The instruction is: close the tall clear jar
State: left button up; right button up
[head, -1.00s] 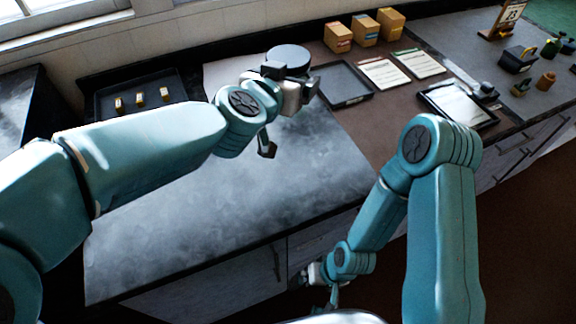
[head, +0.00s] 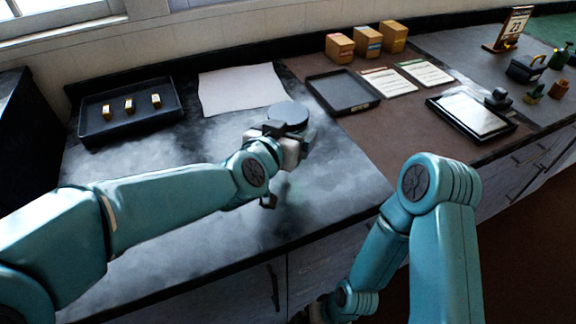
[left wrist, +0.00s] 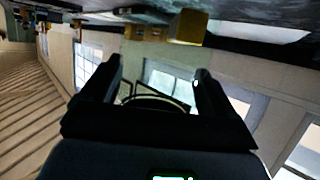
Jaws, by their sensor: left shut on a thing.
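A dark grey round lid (head: 288,114) sits at my left gripper (head: 290,145), above the grey stone worktop. The gripper is shut on the lid, which lies flat and level. In the left wrist view my two black fingers (left wrist: 155,90) stand apart, with a thin dark curved edge between them. I cannot clearly make out the tall clear jar; the left gripper and wrist hide part of the space under the lid. My right arm is bent down in front of the counter, and its gripper is at the bottom edge, mostly cut off.
A black tray (head: 165,122) with three small brass-coloured blocks stands at the back left. A white sheet (head: 242,88) lies behind the lid. To the right are an empty dark tray (head: 372,98), three boxes (head: 367,41), printed cards and a framed pad (head: 500,128). The front worktop is clear.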

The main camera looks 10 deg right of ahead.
pick_arm(q)
jog(key=shift+w+f, duration=0.1)
jog(key=shift+f, duration=0.4)
notch_tip(320, 180, down, 4)
jog(key=shift+f+b, duration=0.15)
jog(key=shift+b, duration=0.9)
